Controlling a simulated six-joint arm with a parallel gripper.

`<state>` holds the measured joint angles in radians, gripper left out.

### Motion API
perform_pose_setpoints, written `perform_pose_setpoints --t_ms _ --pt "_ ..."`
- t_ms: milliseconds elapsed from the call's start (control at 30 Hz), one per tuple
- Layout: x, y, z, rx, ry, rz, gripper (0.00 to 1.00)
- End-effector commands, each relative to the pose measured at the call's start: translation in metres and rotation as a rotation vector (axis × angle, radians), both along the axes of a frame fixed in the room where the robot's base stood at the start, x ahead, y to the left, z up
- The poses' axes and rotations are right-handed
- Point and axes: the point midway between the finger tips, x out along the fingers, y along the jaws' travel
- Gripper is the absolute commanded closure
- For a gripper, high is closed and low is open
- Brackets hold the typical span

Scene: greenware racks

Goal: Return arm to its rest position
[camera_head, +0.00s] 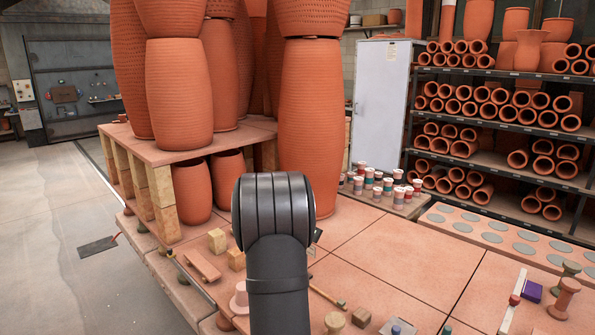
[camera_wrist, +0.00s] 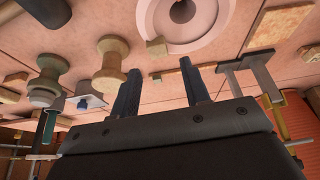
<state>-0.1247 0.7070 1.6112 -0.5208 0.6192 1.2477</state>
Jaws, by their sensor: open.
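My gripper (camera_wrist: 160,67) shows in the wrist view with its two dark fingers apart and nothing held between them. The fingertips point toward the terracotta slab table (camera_wrist: 235,50), over small items; I cannot tell the exact gap. A small tan block (camera_wrist: 157,47) lies beyond the fingertips. In the camera_head view my dark arm rises in the middle foreground and bends over the table (camera_head: 360,250). The arm hides my gripper there, apart from perhaps a small dark piece at its right side.
Tall terracotta vessels (camera_head: 180,95) stand close behind and left of my arm, some on a raised slab shelf (camera_head: 190,140). Small colored jars (camera_head: 377,180) stand to the right. Spool-shaped pieces (camera_wrist: 110,65) and a pale ringed disc (camera_wrist: 185,22) show near my gripper.

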Motion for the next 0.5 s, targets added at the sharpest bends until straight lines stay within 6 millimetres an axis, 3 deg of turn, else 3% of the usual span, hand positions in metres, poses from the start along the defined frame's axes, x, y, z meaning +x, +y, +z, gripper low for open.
perform_pose_setpoints --t_ms 267,500 --pt "-0.002 0.0 -0.034 -0.001 0.006 0.0 0.58" --pt "-0.012 0.011 0.012 0.001 -0.003 0.001 0.58"
